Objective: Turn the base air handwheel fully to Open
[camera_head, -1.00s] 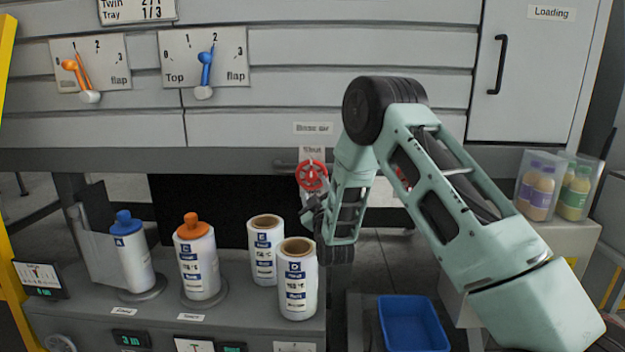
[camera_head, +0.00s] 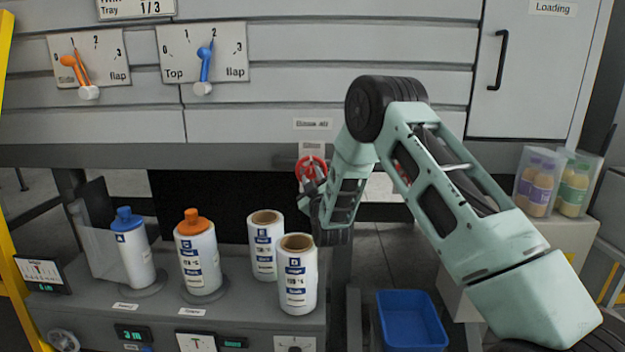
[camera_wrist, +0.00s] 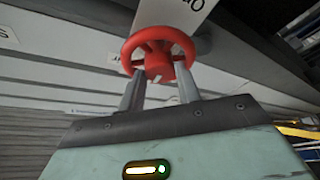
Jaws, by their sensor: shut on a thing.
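The red base air handwheel (camera_head: 309,168) sits on the machine's front rail, below the small base air label (camera_head: 312,124). In the wrist view the handwheel (camera_wrist: 158,50) is close and shows a round rim with spokes and a hub. My gripper (camera_wrist: 160,84) has its two grey fingers at the lower part of the wheel, shut on it. In the head view my gripper (camera_head: 312,195) is at the wheel from below right and covers part of it. A white plate (camera_head: 312,150) stands just above the wheel; its text is too small to read.
Several white rolls or bottles stand on the grey shelf (camera_head: 225,312) to the lower left. A blue bin (camera_head: 411,322) is at the lower right. Two clear packs of bottles (camera_head: 540,182) stand at the right. Orange (camera_head: 76,70) and blue (camera_head: 206,68) flap levers are at the upper left.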

